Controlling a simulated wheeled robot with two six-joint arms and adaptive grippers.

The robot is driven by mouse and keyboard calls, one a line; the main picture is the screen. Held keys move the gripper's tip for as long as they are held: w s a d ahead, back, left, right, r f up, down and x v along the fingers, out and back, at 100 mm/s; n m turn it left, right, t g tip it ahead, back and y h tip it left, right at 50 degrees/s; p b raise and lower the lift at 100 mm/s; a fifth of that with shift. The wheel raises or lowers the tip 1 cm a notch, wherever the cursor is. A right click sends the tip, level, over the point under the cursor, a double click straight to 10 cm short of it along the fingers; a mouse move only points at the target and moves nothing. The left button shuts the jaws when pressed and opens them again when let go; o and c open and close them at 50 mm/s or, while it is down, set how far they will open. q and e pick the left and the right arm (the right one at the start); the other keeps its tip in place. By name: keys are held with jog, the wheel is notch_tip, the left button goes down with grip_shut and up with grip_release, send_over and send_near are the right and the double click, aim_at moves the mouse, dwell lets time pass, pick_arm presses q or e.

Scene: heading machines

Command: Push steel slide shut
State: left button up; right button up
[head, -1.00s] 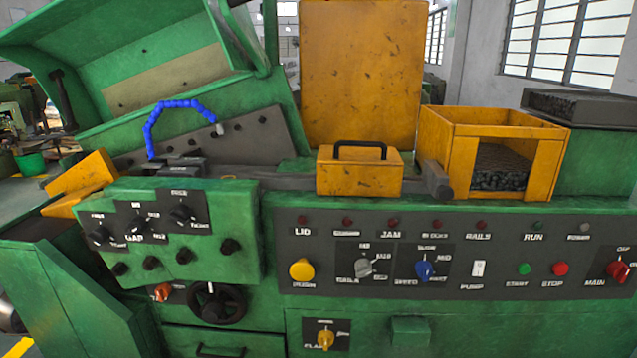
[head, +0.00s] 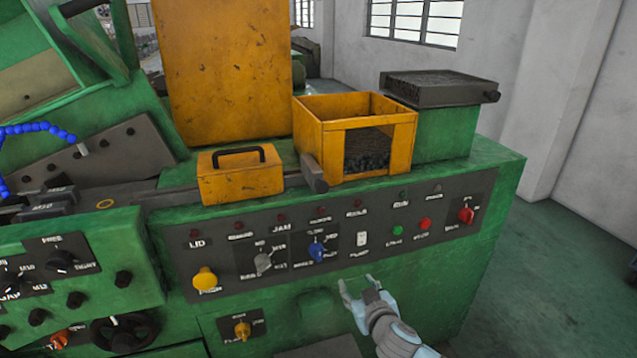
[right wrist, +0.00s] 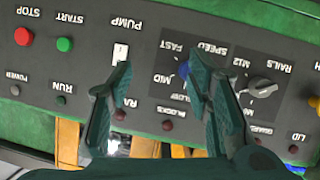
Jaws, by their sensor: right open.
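Two grey metal parts could be the steel slide, and I cannot tell which it is. One is a steel bar ending in a square block (head: 314,174), beside the yellow box with a black handle (head: 240,182). The other is a dark flat tray (head: 440,88) with a knob at its right end, on the green housing at the back right. My right gripper (head: 357,287) is open and empty in front of the control panel, below and to the right of the block. The right wrist view shows its spread fingers (right wrist: 157,88) before the panel. My left gripper is out of view.
The control panel (head: 340,240) carries knobs, buttons and lamps close to my right gripper. An open yellow bin (head: 355,112) with dark contents stands behind the block. A tall yellow plate (head: 225,70) rises at the back. Floor is clear at the right.

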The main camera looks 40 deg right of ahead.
notch_tip(320, 180, up, 13)
jog(key=a+t+p, duration=0.1)
jog(key=a+t, duration=0.2)
jog(key=m+t+p, duration=0.1)
jog(key=t, duration=0.1)
send_near(323, 188)
jog(key=p+x, duration=0.1)
jog(key=x, duration=1)
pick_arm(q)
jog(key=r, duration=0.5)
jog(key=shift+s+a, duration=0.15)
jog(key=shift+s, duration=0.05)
pick_arm(e)
jog(key=shift+c, duration=0.2)
grip_shut()
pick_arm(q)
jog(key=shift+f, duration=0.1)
